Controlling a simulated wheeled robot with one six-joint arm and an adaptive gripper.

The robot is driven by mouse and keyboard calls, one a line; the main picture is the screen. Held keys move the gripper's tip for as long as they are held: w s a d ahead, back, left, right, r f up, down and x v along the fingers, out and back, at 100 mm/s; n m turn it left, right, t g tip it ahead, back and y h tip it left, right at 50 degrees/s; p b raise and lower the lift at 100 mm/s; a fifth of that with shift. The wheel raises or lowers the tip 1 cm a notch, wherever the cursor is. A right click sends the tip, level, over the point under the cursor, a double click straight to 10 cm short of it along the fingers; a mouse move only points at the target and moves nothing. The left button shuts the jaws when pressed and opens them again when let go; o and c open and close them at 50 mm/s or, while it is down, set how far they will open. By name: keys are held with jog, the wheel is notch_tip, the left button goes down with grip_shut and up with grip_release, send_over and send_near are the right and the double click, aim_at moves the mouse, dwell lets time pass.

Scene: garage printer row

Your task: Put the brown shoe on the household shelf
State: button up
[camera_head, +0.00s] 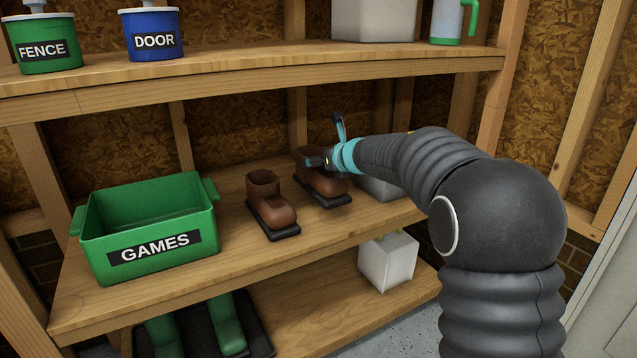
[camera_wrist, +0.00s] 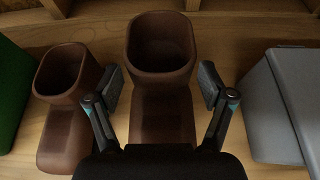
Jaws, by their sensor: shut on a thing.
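Two brown shoes with black soles are on the middle wooden shelf (camera_head: 225,262). The left brown shoe (camera_head: 269,207) stands alone, toe toward the front; it also shows in the wrist view (camera_wrist: 68,75). My gripper (camera_head: 325,163) is shut on the right brown shoe (camera_head: 330,188). In the wrist view, my gripper (camera_wrist: 161,87) has one finger on each side of this shoe (camera_wrist: 160,48), just below its round opening. The held shoe is upright, at or very near the shelf surface; I cannot tell whether it touches. My gripper hides part of it.
A green bin labelled GAMES (camera_head: 148,232) stands left of the shoes. A grey box (camera_head: 380,188) is close on the right, partly behind my arm. The upper shelf (camera_head: 250,66) runs above, with FENCE (camera_head: 45,45) and DOOR (camera_head: 152,34) containers. A white box (camera_head: 388,262) and green boots (camera_head: 227,325) are below.

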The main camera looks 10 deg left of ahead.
aim_at(322, 172)
jog(key=shift+d+f+b, duration=0.1)
jog(key=shift+f+b, duration=0.95)
jog(key=shift+f, duration=0.95)
jog(key=shift+f, duration=0.15)
jog(key=o, duration=1.7)
